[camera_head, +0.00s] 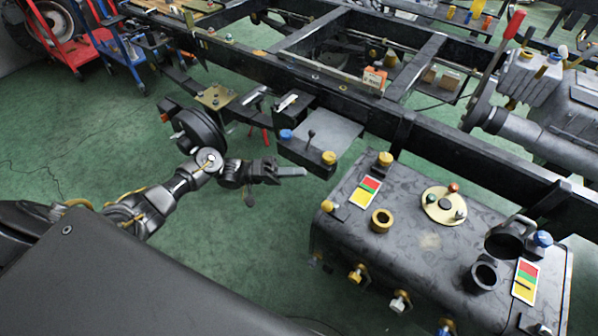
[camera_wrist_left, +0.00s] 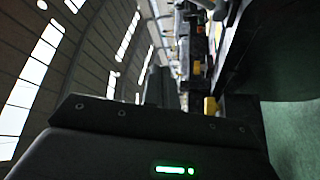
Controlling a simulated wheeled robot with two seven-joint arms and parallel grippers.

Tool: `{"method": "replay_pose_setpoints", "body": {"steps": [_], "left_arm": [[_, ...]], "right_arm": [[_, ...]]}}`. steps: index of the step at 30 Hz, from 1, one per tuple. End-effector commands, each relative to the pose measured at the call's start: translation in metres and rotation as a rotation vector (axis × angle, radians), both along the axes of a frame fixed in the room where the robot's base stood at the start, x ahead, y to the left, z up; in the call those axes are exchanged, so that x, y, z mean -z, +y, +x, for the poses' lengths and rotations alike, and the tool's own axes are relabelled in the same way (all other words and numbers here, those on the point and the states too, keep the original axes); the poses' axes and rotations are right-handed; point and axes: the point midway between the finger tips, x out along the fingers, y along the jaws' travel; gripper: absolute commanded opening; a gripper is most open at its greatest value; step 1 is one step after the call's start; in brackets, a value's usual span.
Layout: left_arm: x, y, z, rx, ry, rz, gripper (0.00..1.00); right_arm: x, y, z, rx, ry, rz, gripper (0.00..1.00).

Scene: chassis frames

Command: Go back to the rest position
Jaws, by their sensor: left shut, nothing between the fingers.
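My left gripper (camera_head: 291,171) is shut and empty in the head view. Its arm comes in from the left, and the fingers point right over the green floor. The fingertips are a little below the dark box with blue and yellow caps (camera_head: 310,154) in the picture, and left of the black tank. In the left wrist view, the dark gripper body (camera_wrist_left: 140,155) with a green light fills the bottom, and the fingertips are not visible. My right gripper is not in view.
The black tank (camera_head: 420,240) with several fittings stands at the lower right. The dark chassis frame (camera_head: 330,75) runs across the upper part. A red cart (camera_head: 62,40) and a blue cart (camera_head: 118,55) stand at the upper left. Green floor (camera_head: 270,240) is clear between my arm and the tank.

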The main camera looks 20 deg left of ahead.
Motion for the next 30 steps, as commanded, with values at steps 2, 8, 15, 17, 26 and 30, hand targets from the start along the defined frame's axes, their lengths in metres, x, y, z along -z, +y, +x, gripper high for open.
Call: {"method": "replay_pose_setpoints", "body": {"steps": [2, 8, 15, 17, 26, 30], "left_arm": [[0.000, 0.000, 0.000, 0.000, 0.000, 0.000, 0.00], [0.000, 0.000, 0.000, 0.000, 0.000, 0.001, 0.00], [0.017, -0.002, 0.002, -0.063, -0.012, 0.040, 0.00], [0.040, -0.003, 0.005, -0.139, -0.027, 0.096, 0.00], [0.248, 0.021, -0.058, -0.519, -0.014, 0.770, 0.00], [0.327, 0.040, -0.140, -0.502, 0.062, 1.107, 0.00]], "right_arm": [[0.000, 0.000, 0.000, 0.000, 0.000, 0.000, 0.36], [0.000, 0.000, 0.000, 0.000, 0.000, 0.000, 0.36], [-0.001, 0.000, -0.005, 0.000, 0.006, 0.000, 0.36], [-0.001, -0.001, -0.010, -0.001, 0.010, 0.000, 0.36], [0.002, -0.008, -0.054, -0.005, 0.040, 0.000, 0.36], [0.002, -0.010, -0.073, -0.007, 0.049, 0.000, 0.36]]}}
